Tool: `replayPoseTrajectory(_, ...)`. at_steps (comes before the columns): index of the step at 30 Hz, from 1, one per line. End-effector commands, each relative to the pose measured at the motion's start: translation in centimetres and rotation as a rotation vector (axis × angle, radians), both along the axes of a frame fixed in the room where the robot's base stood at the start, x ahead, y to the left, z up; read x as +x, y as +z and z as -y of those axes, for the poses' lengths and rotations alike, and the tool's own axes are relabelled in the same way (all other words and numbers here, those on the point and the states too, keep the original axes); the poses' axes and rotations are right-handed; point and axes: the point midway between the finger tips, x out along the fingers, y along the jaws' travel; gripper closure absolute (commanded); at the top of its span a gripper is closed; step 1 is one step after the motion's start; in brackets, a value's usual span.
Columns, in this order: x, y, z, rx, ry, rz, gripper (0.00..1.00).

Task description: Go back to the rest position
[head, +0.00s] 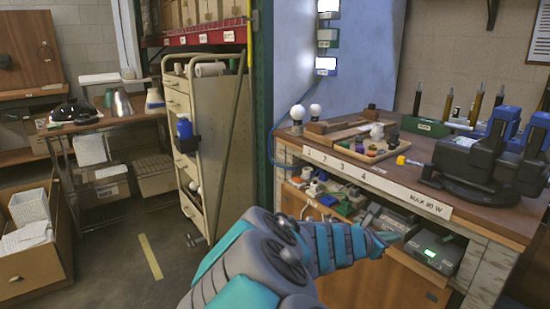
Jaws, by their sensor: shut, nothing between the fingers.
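My arm reaches in from the bottom of the head view, grey and teal. My gripper (388,240) is at its far end, in front of the open shelf under the workbench. Its fingers are small in the picture and look closed, with nothing seen between them. The workbench (425,192) stands at the right, with a numbered strip along its front edge. Two white bulbs (297,113) stand at its left back corner. A tray of small coloured parts (366,150) lies on its top.
A dark machine with blue parts (490,155) fills the bench's right end. Boxes with green lights (432,252) sit on the lower shelf near my gripper. A cream drawer cabinet (215,130) and a cart (110,130) stand at the left. Floor (130,265) left of my arm is clear.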

Motion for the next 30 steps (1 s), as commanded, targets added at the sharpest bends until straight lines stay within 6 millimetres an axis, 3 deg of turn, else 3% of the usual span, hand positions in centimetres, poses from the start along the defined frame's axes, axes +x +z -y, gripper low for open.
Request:
replayPoseTrajectory(4,-7.2,0.3,2.8,0.242,-0.300,0.226,1.00)
replayPoseTrajectory(8,-14.3,-1.6,2.7,0.479,-0.603,0.397,1.00)
replayPoseTrajectory(11,-19.1,-3.5,0.6,0.655,-0.829,0.485,1.00)
replayPoseTrajectory(15,-24.8,-5.8,-5.0,0.888,-1.131,0.536,1.00)
replayPoseTrajectory(21,-31.2,-6.4,-13.3,1.067,-1.486,0.541,1.00)
replayPoseTrajectory(25,-33.6,-6.2,-16.6,1.105,-1.624,0.527,1.00)
replayPoseTrajectory(30,-34.7,-5.9,-18.1,1.120,-1.687,0.521,1.00)
